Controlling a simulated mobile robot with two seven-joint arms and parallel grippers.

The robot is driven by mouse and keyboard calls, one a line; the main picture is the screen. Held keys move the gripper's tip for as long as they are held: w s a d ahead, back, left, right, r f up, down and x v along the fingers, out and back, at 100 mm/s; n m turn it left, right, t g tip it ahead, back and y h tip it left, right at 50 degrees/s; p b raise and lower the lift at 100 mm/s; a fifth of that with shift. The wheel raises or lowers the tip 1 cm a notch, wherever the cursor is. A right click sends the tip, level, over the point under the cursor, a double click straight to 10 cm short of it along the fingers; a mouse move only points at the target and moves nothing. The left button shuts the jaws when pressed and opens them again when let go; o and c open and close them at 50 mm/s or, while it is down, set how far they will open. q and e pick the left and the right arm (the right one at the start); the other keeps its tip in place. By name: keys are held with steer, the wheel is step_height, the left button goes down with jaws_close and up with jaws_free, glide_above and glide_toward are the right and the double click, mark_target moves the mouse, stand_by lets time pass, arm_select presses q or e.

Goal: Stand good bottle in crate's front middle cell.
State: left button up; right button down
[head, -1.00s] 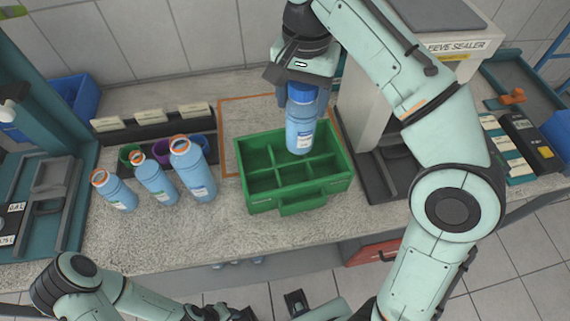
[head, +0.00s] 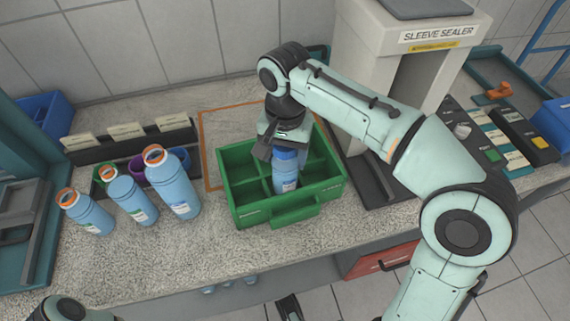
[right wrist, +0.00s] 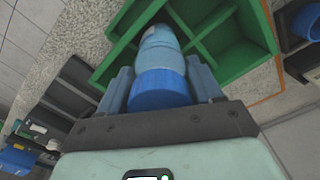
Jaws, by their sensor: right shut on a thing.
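A blue bottle with a blue cap (head: 286,172) is upright in the green crate (head: 277,218), its lower part inside what looks like the front middle cell. I cannot tell whether its base touches the crate floor. My right gripper (head: 284,147) is above the crate, shut on the bottle near its cap. In the right wrist view the cap (right wrist: 160,90) sits between the two fingers, and the bottle body reaches down among the green dividers. The other cells that show look empty.
Three blue bottles with orange neck rings (head: 172,183) stand left of the crate, before a dark rack with coloured cups (head: 136,166). The sleeve sealer (head: 385,50) stands right behind the crate. The counter left front of the crate (head: 190,245) is clear.

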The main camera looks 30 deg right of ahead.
steer(key=shift+f+b, duration=0.35)
steer(key=shift+f, duration=1.45)
steer(key=shift+c, duration=0.9)
jaws_free()
step_height(320, 180, up, 12)
steer(key=p, duration=0.3)
steer(key=shift+p, duration=0.4)
